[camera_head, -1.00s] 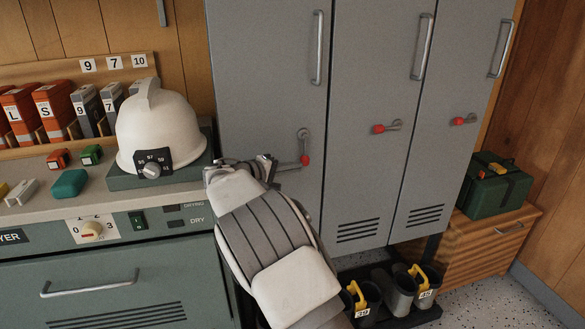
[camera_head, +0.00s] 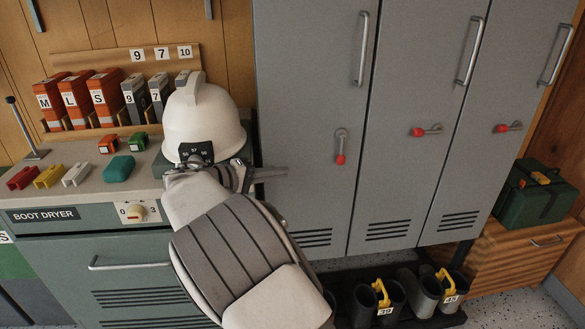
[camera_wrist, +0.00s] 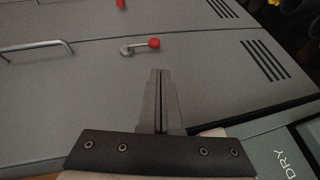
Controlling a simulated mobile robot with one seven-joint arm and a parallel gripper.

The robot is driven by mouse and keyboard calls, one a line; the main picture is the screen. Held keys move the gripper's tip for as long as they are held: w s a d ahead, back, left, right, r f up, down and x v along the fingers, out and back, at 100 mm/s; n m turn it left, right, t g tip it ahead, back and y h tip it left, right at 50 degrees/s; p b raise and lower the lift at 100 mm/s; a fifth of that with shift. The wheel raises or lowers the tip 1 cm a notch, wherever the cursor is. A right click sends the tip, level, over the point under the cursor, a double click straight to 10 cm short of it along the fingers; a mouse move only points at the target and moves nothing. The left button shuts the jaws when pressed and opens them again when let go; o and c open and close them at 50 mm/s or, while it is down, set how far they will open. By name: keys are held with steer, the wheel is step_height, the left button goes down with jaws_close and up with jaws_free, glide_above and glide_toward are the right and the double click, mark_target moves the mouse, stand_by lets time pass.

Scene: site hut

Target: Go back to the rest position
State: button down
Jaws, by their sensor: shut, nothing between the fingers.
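My gripper (camera_head: 284,173) is in the middle of the head view, its fingers together and empty, pointing right toward the left locker door (camera_head: 303,110). In the wrist view its fingers (camera_wrist: 159,75) are pressed together in front of the locker doors. The left locker's red-tipped handle (camera_head: 341,147) hangs down, apart from the fingers; a red-tipped handle also shows in the wrist view (camera_wrist: 141,46). The middle handle (camera_head: 425,131) and right handle (camera_head: 509,127) lie level. My arm covers part of the boot dryer front and the white helmet's stand.
The white helmet (camera_head: 203,122) stands close behind my wrist on the boot dryer (camera_head: 100,228). Orange and grey boxes (camera_head: 110,92) stand at the back left. Boots (camera_head: 362,304) stand below the lockers. A green case (camera_head: 536,196) sits on a wooden cabinet (camera_head: 520,255).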

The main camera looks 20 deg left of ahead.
steer(key=shift+s+a, duration=0.15)
steer(key=shift+s, duration=0.05)
stand_by(0.4)
